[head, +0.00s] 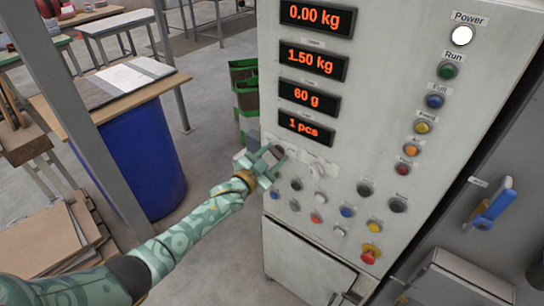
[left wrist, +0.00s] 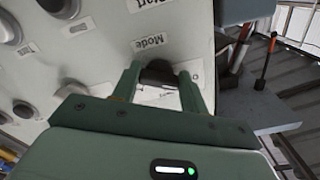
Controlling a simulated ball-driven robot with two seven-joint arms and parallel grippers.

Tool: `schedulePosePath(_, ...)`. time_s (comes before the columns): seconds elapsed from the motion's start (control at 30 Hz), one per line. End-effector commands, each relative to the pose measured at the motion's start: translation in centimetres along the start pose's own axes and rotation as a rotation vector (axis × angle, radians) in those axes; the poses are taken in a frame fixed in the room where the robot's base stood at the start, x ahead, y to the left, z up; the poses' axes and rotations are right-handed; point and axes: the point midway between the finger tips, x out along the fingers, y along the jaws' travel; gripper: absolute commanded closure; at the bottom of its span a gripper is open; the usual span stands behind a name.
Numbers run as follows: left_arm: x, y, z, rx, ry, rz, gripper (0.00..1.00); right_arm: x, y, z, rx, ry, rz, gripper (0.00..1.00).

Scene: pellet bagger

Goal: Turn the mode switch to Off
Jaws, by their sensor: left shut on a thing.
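The mode switch is a dark knob (left wrist: 158,74) on the light grey panel, beside a label reading "Mode" in the left wrist view. My left gripper (left wrist: 158,80) has its two green fingers on either side of the knob and is shut on it. In the head view my left gripper (head: 268,160) is at the left edge of the control cabinet (head: 330,155), at the upper left of the button group, and largely covers the switch. The switch's pointer direction cannot be made out. My right gripper is not in view.
Several buttons and knobs sit close to the right of and below my gripper, with a red emergency stop (head: 370,254) lower down. Red-digit displays (head: 312,62) are above. A blue barrel (head: 140,155) and green bins (head: 245,88) stand left of the cabinet.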

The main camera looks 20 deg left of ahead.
Motion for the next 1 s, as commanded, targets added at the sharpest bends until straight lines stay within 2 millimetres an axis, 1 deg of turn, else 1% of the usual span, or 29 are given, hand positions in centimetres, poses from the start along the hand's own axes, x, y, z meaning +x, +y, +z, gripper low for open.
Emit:
schedulePosePath(0.2, -0.1, 0.2, 0.2, -0.003, -0.005, 0.002, 0.79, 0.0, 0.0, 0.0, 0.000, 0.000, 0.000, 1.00)
schedulePosePath(0.23, -0.1, 0.2, 0.2, -0.003, -0.005, 0.002, 0.54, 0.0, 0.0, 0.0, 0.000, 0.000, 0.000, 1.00)
schedulePosePath(0.27, -0.1, 0.2, 0.2, -0.003, -0.005, 0.002, 0.45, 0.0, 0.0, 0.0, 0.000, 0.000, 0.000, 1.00)
schedulePosePath(0.3, -0.1, 0.1, 0.2, -0.003, -0.004, 0.002, 0.35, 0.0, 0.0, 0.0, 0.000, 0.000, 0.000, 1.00)
schedulePosePath(0.57, -0.1, 0.1, 0.1, -0.001, -0.002, 0.001, 0.35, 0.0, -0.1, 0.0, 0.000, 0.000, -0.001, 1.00)
schedulePosePath(0.67, -0.5, 0.0, 0.1, -0.001, -0.002, 0.001, 0.35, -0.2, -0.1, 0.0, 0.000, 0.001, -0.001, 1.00)
schedulePosePath(0.77, -1.9, 0.0, 0.1, -0.001, -0.004, 0.001, 0.35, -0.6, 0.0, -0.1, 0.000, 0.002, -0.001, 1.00)
schedulePosePath(0.87, -4.2, 0.1, 0.0, -0.001, -0.004, 0.002, 0.35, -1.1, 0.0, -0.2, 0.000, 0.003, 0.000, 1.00)
schedulePosePath(1.0, -8.2, 0.1, 0.1, -0.001, -0.005, 0.003, 0.35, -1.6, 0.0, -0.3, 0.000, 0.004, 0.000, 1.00)
